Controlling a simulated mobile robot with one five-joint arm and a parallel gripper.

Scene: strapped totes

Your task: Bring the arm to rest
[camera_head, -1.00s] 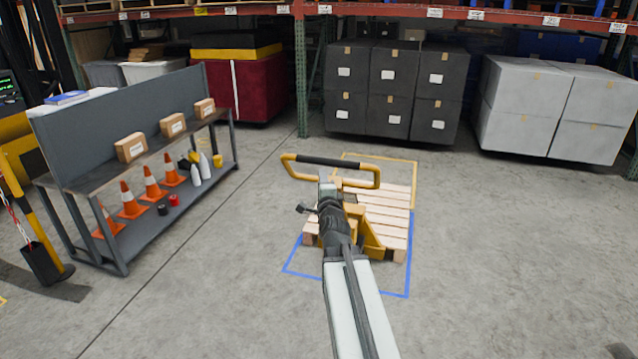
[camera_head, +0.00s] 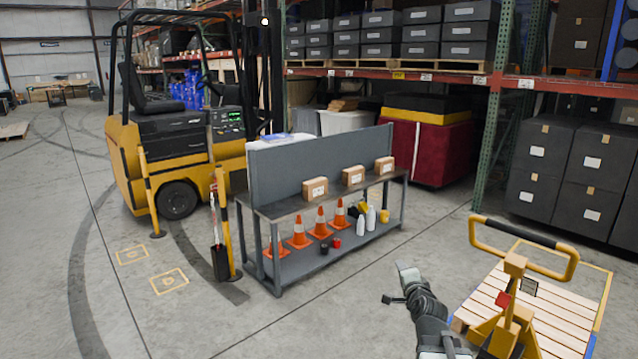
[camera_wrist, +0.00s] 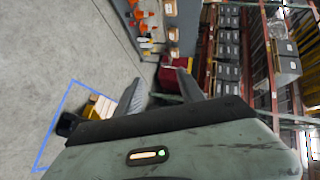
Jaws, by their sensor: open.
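My gripper (camera_head: 401,278) is at the lower middle of the head view, at the end of my dark arm. In the wrist view its two grey fingers (camera_wrist: 160,88) stand apart with nothing between them. It is left of the yellow pallet jack (camera_head: 515,310) and holds nothing. The lower part of my arm is cut off by the bottom edge of the head view.
The pallet jack's wooden pallet (camera_head: 568,318) lies at lower right. A workbench (camera_head: 262,205) with boxes and orange cones stands left of my gripper. A yellow forklift (camera_head: 165,150) is behind it at left. Bare floor (camera_head: 330,310) lies in front of the bench.

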